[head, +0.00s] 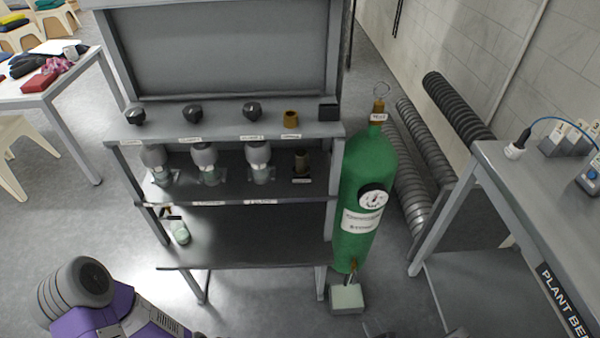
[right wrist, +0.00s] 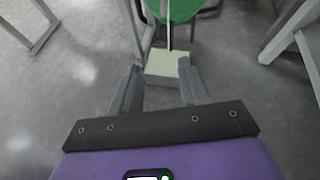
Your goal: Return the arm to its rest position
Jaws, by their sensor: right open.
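My right gripper (right wrist: 160,80) shows in the right wrist view with its two grey fingers apart and nothing held between them. It points at a pale green-grey block (right wrist: 165,68) on the floor, which shows beyond the fingertips. In the head view the block (head: 346,299) lies at the foot of the green gas cylinder (head: 366,205). I cannot clearly make out the right gripper in the head view. A purple and grey link of my arm (head: 110,312) rises at the bottom left of the head view. My left gripper's fingers are not seen.
A grey rack (head: 240,240) with dark knobs and several valve-like fittings stands ahead. A grey bench (head: 545,215) stands at the right, with ribbed hoses (head: 458,105) by the wall. A white table (head: 45,98) is at the far left. Floor left of the rack is open.

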